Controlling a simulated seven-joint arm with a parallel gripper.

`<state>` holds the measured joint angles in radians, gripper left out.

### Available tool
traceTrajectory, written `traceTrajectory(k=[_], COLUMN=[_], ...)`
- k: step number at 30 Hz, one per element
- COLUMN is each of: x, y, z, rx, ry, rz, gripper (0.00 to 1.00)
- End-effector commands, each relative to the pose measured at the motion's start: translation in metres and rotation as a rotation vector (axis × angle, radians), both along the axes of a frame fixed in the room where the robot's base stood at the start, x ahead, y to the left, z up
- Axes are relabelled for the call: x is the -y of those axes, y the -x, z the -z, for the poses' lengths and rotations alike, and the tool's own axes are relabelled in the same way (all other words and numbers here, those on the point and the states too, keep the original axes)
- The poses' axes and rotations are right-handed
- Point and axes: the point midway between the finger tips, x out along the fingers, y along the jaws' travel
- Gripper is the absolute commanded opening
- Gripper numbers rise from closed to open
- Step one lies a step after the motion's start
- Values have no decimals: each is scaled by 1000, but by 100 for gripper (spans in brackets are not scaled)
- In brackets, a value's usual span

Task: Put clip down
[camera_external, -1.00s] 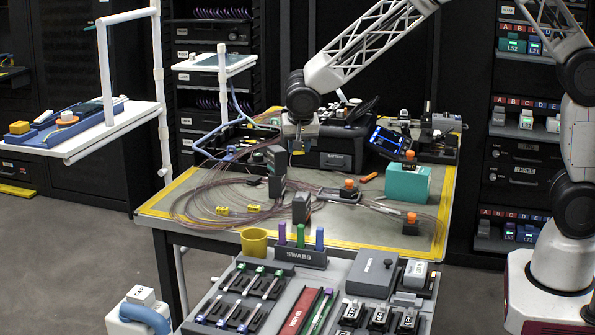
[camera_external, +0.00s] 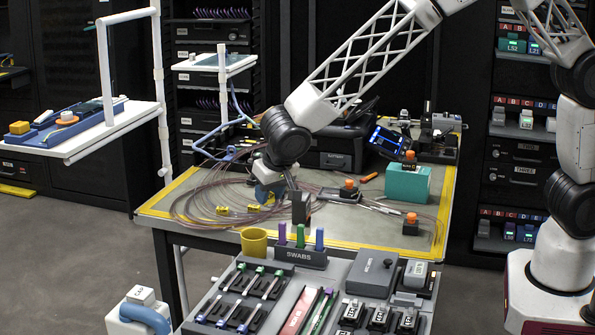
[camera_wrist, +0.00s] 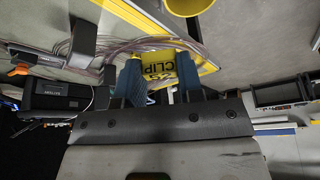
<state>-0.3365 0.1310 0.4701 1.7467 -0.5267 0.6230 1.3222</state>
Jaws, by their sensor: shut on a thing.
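My gripper (camera_wrist: 159,80) is shut on a yellow clip (camera_wrist: 158,64), lettered "CLIP", between its two blue fingers in the wrist view. In the external view my gripper (camera_external: 265,193) is low over the coiled fiber cable (camera_external: 195,203) on the left part of the workbench. A bit of yellow shows at its fingertips; whether the held clip touches the mat or the cable cannot be told. Other small yellow clips (camera_external: 222,210) lie on the mat by the front of the coil, just left of my gripper.
A dark upright block (camera_external: 300,207) stands close to the right of my gripper. A yellow cup (camera_external: 254,242) and swab holder (camera_external: 300,256) stand in front. A teal box (camera_external: 408,183) with an orange-topped item is at the right. The bench (camera_external: 350,225) has clear mat at front right.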

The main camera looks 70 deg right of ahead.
Motion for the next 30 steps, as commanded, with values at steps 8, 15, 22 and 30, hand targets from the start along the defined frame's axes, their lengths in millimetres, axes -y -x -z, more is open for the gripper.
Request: traceTrajectory(k=[8,15,22,30], x=[-76,-137,-195,-246], y=[22,45,73,103], z=[7,14,20,26], rx=[2,4,7,11], ry=[1,1,3,4], rz=[-156,-287,-414,-532], gripper=[9,9,9,9])
